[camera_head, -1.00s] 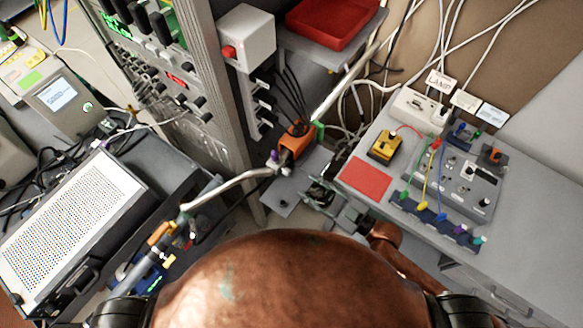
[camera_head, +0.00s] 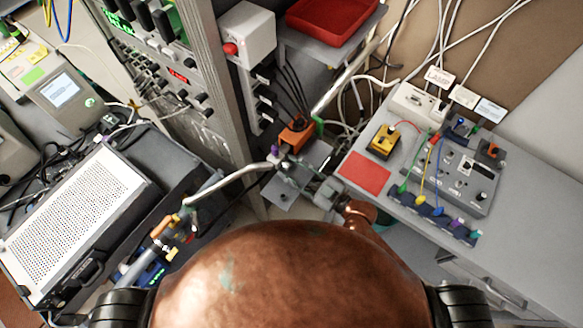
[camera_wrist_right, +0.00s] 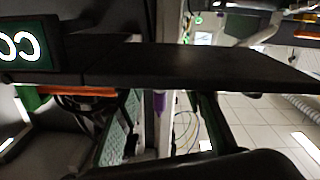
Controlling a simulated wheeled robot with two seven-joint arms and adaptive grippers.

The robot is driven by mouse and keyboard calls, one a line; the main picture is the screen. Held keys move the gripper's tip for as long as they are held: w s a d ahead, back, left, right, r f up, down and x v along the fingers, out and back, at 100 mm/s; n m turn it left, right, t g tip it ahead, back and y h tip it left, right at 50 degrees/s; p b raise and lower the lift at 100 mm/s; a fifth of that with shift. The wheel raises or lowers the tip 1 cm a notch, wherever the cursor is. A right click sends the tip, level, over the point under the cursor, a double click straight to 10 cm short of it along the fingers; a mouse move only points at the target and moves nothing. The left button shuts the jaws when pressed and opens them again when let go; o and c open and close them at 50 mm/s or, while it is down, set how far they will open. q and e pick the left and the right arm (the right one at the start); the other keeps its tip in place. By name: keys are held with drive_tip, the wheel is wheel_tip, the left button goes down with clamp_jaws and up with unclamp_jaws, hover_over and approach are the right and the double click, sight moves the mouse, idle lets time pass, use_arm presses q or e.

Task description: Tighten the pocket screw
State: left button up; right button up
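My right gripper (camera_head: 306,176) is grey and reaches up from the lower right in the head view. The wrist view shows a small purple piece (camera_wrist_right: 160,103) under a wide black bar. I cannot tell for certain which part is the pocket screw.
A grey bench (camera_head: 450,245) at right carries a red pad (camera_head: 365,173), a yellow box (camera_head: 384,141) and a control panel with several leads. A tall rack stands left of the gripper. A pale pipe (camera_head: 230,182) crosses at left. Black cables hang above the orange block.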

clamp_jaws()
idle(0.3)
drive_tip(key=shift+m, duration=0.3)
drive_tip(key=m+p, duration=0.2)
drive_tip(key=m, duration=0.2)
drive_tip(key=shift+r+p, duration=0.15)
drive_tip(key=shift+p, duration=0.25)
drive_tip(key=m+p, duration=0.1)
drive_tip(key=m, duration=0.2)
drive_tip(key=shift+m, duration=0.3)
drive_tip(key=shift+m+p, duration=0.5)
drive_tip(key=shift+m, duration=0.7)
